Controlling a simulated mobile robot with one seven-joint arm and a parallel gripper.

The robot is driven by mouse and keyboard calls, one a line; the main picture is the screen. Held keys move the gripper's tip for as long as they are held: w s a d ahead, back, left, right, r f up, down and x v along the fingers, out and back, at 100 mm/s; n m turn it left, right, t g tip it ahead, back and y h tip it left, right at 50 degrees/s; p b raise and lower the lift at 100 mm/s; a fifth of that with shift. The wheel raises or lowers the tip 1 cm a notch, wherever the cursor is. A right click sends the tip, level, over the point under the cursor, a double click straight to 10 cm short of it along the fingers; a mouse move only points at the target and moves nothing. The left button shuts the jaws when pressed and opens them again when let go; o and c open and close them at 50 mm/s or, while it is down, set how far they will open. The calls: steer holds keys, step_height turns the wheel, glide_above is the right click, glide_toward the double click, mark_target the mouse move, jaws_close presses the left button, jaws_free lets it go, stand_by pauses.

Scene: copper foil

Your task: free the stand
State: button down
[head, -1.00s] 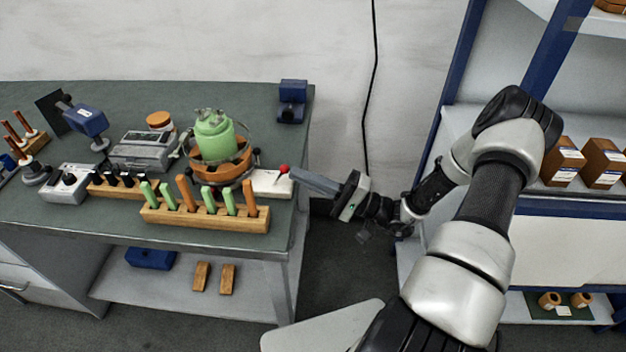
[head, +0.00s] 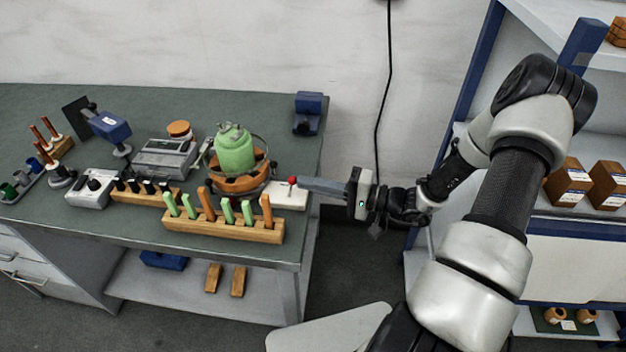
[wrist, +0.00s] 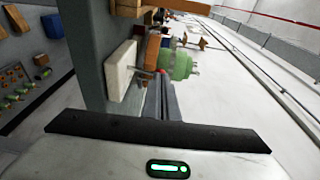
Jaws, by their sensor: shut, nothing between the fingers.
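A green lidded vessel (head: 235,150) sits in an orange-brown round stand (head: 240,184) with a thin wire ring around it, near the table's right end. To the stand's right is a white block (head: 286,196) with a red ball knob (head: 292,180) at it. My gripper (head: 301,184) is shut and empty, its fingertips just right of the knob; I cannot tell whether they touch it. In the wrist view the shut fingers (wrist: 163,96) point toward the red knob, with the white block (wrist: 119,70) to the left and the green vessel (wrist: 181,66) beyond.
A wooden rack (head: 225,228) of green and orange sticks stands in front of the stand. A grey device (head: 165,158) and a black-handled rack (head: 146,194) lie left. A blue device (head: 308,112) stands at the back right corner. Shelving (head: 566,240) is at right.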

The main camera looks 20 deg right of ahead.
steer(key=shift+w+a+r+n+g+h+p, duration=0.15)
steer(key=shift+w+a+r+g+h+p, duration=0.1)
steer(key=shift+a+r+g+h, duration=0.3)
steer(key=shift+w+a+r+n+g+h+p, duration=0.15)
steer(key=shift+a+r+g+h+p, duration=0.15)
steer(key=shift+h, duration=0.35)
steer(key=shift+a+f, duration=0.1)
steer(key=shift+f, duration=0.15)
steer(key=shift+r, duration=0.1)
steer(key=shift+r, duration=0.75)
